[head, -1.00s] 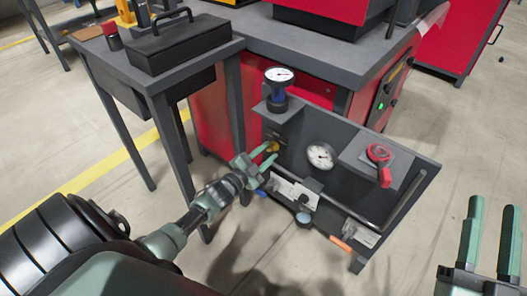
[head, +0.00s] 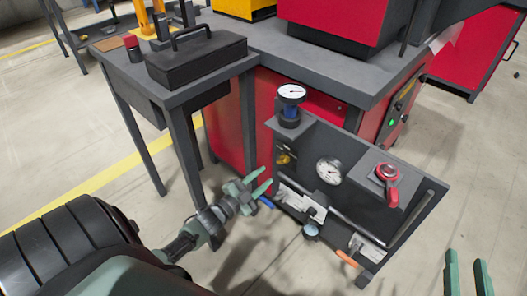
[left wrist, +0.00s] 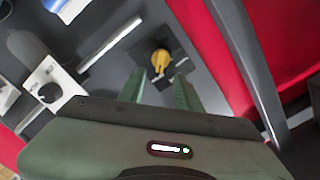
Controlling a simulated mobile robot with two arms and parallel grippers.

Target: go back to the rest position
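My left gripper (head: 266,179) is open and empty, in front of the left side of the dark panel. The left wrist view shows its two fingers (left wrist: 160,88) apart with nothing between them. Beyond the fingertips is a yellow knob (left wrist: 161,61) on a dark square plate. In the head view the knob (head: 284,159) is small and sits up and right of the fingertips, apart from them. My right gripper (head: 467,262) shows only as two separated fingers at the bottom right edge, open and empty over the floor.
The dark panel (head: 335,205) carries gauges (head: 329,171), a red lever (head: 388,182), a rail and a blue-bodied gauge (head: 290,105). A side table (head: 180,98) with a black box (head: 196,55) stands left. Floor is clear between the panel and my right gripper.

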